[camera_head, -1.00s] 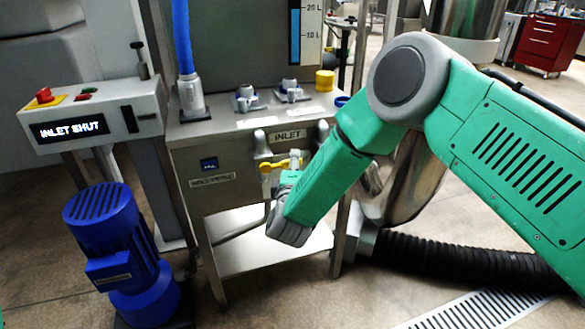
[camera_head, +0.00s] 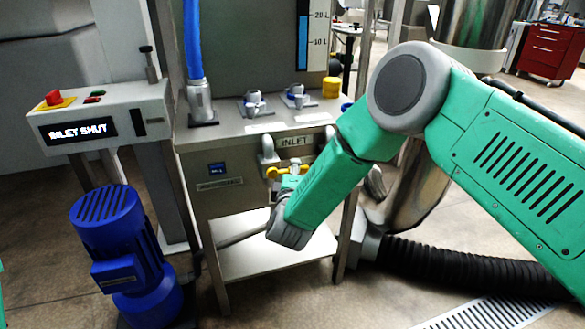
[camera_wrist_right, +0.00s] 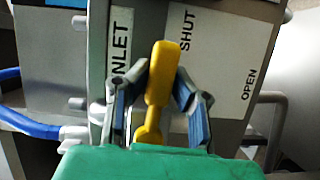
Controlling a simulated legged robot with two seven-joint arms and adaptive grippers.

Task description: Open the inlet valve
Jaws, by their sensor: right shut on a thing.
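The inlet valve's yellow handle (camera_head: 274,174) shows on the front of the steel machine, under the INLET label (camera_head: 295,141). In the right wrist view the yellow handle (camera_wrist_right: 162,72) stands between the finger pads of my right gripper (camera_wrist_right: 162,90), which is shut on it. The SHUT mark (camera_wrist_right: 187,30) is close to the handle's tip, and the OPEN mark (camera_wrist_right: 248,86) is farther right. In the head view my right gripper (camera_head: 290,180) is partly hidden by its own wrist. The display (camera_head: 78,130) reads INLET SHUT. My left gripper is out of view.
A control box with a red button (camera_head: 54,97) stands at the left, above a blue motor (camera_head: 115,240). Small valves (camera_head: 254,103) and a yellow cap (camera_head: 331,87) sit on the machine's top. A black corrugated hose (camera_head: 450,265) runs along the floor at right.

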